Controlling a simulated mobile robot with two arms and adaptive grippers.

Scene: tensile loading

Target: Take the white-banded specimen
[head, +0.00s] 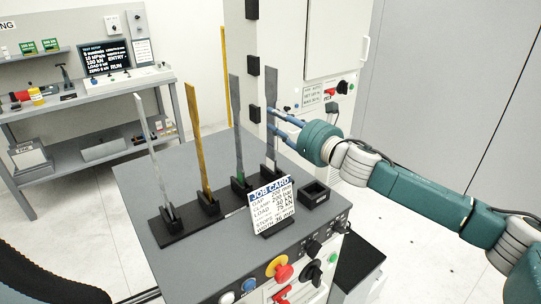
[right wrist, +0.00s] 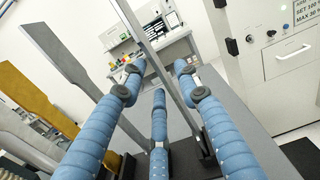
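Several flat specimens stand upright in black holders on the grey bench: a pale grey one (head: 153,150) at the left, a gold one (head: 198,140), a grey one with green near its foot (head: 236,120), and a grey one (head: 271,92) at the right. My right gripper (head: 277,122) is beside the rightmost specimen at mid-height. In the right wrist view its blue fingers (right wrist: 159,77) are spread, with a grey bar (right wrist: 172,62) between them; contact is not clear. My left gripper is not in view.
A job card (head: 270,205) stands in front of the right holders, beside a small black open box (head: 314,194). The bench front carries a red button (head: 281,270) and knobs. A cabinet (head: 335,45) stands behind; a shelf bench (head: 85,100) is at back left.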

